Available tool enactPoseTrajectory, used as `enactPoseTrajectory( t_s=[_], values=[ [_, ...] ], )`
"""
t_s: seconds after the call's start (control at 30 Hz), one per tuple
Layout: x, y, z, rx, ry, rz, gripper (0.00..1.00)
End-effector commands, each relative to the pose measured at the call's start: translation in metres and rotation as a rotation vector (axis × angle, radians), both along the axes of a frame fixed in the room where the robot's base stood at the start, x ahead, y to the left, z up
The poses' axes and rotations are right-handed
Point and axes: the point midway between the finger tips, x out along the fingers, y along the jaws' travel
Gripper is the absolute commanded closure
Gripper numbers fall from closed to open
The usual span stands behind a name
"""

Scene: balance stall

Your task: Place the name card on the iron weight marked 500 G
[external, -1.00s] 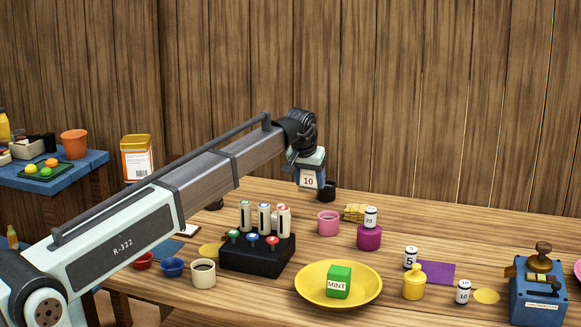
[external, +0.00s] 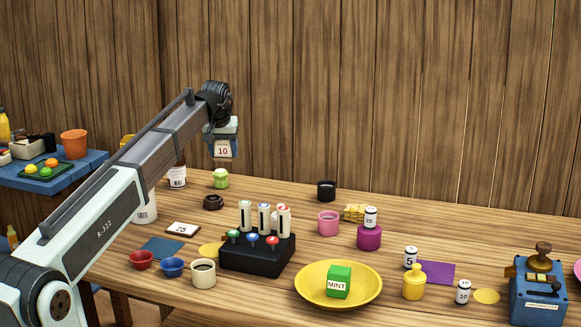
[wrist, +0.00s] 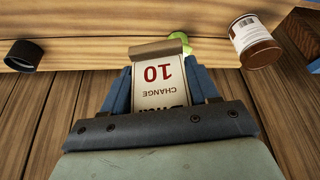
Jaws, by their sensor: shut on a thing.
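My gripper (external: 223,153) is shut on a white card (external: 223,149) printed with 10. It is held in the air at the back left, above the table's far side. In the wrist view the card (wrist: 158,92) sits between my blue fingers and also reads CHANGE, upside down; it has a tan strip at its far end. I cannot tell for sure that it is the name card. No 500 G marking is readable. A black round piece (external: 326,190) and a low dark brown ring-shaped piece (external: 213,202) stand apart from the card; I cannot tell whether either is the iron weight.
A card marked 25 (external: 182,229), a black switch block (external: 257,254), a yellow plate (external: 310,296), and several small weights occupy the table. Bare wood lies between.

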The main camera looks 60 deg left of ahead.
Motion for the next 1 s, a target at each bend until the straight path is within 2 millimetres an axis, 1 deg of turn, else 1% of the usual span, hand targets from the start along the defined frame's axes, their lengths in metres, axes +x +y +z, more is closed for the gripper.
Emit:
enactPoseTrajectory(
  t_s=[0.03,0.17,0.2,0.3,0.4,0.67,0.77,0.83,1.0],
  values=[
    [-0.013,0.003,0.001,0.0,0.0,0.009,0.71],
    [-0.038,0.005,0.004,0.0,-0.001,0.002,0.71],
    [-0.043,-0.001,0.005,0.0,-0.001,-0.017,0.71],
    [-0.046,-0.014,0.003,-0.001,-0.001,-0.08,0.71],
    [-0.046,-0.019,0.001,0.0,-0.001,-0.137,0.71],
    [-0.044,-0.021,-0.001,0.0,-0.001,-0.238,0.71],
    [-0.044,-0.021,-0.009,0.0,-0.001,-0.247,0.71],
    [-0.045,-0.021,-0.017,0.0,0.0,-0.248,0.71],
    [-0.045,-0.022,-0.044,-0.001,0.001,-0.247,0.71]
  ],
)
